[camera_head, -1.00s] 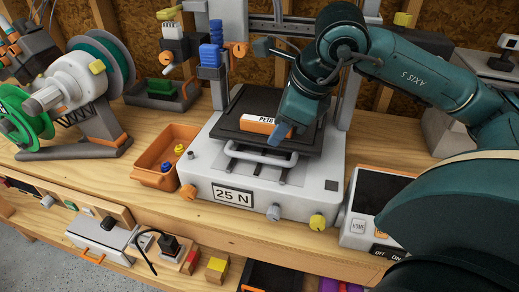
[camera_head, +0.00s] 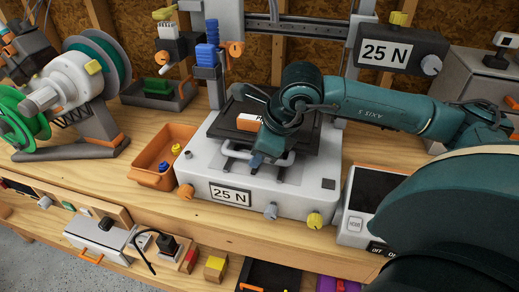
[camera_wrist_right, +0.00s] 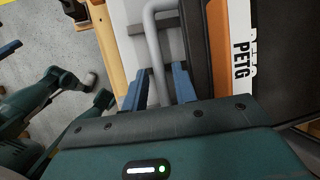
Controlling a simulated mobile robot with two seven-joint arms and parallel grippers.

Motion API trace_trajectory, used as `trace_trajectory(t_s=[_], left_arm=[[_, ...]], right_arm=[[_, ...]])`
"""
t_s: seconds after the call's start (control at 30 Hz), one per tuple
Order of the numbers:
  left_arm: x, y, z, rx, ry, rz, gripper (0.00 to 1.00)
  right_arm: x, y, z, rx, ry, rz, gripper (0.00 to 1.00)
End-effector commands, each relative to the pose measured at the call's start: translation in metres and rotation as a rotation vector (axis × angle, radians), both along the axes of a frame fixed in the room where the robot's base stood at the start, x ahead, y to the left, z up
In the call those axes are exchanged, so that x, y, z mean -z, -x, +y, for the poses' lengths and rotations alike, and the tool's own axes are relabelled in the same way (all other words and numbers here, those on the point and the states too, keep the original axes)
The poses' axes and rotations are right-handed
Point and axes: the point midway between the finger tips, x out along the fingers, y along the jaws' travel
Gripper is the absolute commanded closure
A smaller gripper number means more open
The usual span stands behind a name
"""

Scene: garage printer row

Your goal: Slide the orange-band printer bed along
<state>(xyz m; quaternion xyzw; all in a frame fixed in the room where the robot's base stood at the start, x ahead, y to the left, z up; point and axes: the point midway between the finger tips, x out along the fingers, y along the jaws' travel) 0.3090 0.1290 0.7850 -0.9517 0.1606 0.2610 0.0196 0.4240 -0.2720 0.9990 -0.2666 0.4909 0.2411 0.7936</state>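The printer bed (camera_head: 222,128) is a dark plate on the white printer base (camera_head: 205,172). It has an orange band (camera_head: 245,123), which shows in the wrist view (camera_wrist_right: 218,50) beside a white PETG label. A grey bar handle (camera_head: 284,161) runs along the bed's front. My right gripper (camera_head: 257,160) is low at this handle. In the wrist view, its blue fingers (camera_wrist_right: 160,88) are apart, with the handle bar (camera_wrist_right: 155,50) between them; a firm grip does not show. My left gripper is absent from the head view; a blue piece at the wrist view's left edge may be its finger.
An orange bin (camera_head: 150,168) with small knobs stands left of the printer. A spool holder (camera_head: 75,95) is farther left. A control box (camera_head: 372,190) is at the right, and a 25 N box (camera_head: 398,52) hangs behind my right arm. The bench edge is in front.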

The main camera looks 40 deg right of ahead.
Motion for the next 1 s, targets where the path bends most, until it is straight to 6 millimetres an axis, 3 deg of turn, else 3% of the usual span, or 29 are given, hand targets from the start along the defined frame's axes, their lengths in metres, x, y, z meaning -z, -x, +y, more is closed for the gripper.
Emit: trace_trajectory(t_s=[0.33,0.77,1.0], left_arm=[[0.000,0.000,0.000,0.000,0.001,0.000,0.42],[0.003,0.000,0.000,0.005,-0.002,0.001,0.42],[0.018,0.000,-0.001,0.001,0.026,0.002,0.42]], right_arm=[[0.000,0.000,0.000,0.000,0.000,0.000,1.00],[0.001,-0.002,-0.003,0.003,0.001,0.000,1.00],[0.002,-0.035,-0.041,0.010,0.002,-0.004,1.00]])
